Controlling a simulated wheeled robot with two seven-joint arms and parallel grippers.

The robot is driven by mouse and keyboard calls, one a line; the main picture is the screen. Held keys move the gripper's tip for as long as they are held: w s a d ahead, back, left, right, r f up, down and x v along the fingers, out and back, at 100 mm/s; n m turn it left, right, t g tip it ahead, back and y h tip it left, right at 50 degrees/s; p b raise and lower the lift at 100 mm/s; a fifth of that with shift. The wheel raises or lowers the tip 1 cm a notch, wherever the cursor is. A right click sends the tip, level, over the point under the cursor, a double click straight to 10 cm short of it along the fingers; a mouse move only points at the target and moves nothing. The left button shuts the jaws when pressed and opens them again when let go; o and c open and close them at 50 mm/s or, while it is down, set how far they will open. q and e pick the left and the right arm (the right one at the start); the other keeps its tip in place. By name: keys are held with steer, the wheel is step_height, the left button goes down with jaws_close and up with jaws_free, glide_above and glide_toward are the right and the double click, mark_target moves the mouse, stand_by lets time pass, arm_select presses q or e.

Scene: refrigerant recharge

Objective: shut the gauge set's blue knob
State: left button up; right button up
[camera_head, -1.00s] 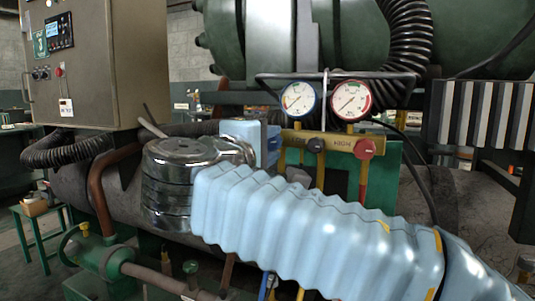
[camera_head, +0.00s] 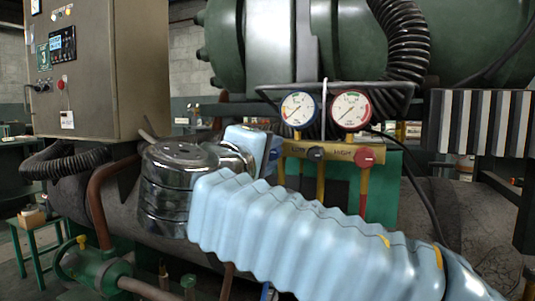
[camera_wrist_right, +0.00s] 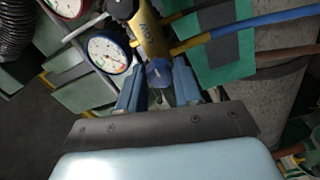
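The gauge set has a yellow manifold (camera_head: 335,152) with a blue-rimmed gauge (camera_head: 298,109) and a red-rimmed gauge (camera_head: 351,110) above it. Its blue knob (camera_wrist_right: 160,73) shows in the right wrist view, between the two blue fingers of my right gripper (camera_wrist_right: 159,77). My left gripper is not in view.
A red knob (camera_head: 366,157) and a black knob (camera_head: 316,154) sit on the manifold's front. Hoses hang below it. A grey control cabinet (camera_head: 100,80) stands at left and a ribbed black hose (camera_head: 402,45) hangs above. A green tank (camera_head: 470,40) fills the back.

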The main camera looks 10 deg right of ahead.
steer(key=o, duration=0.4)
steer(key=v, duration=1.3)
steer(key=shift+s+a, duration=0.25)
steer(key=shift+s, duration=0.1)
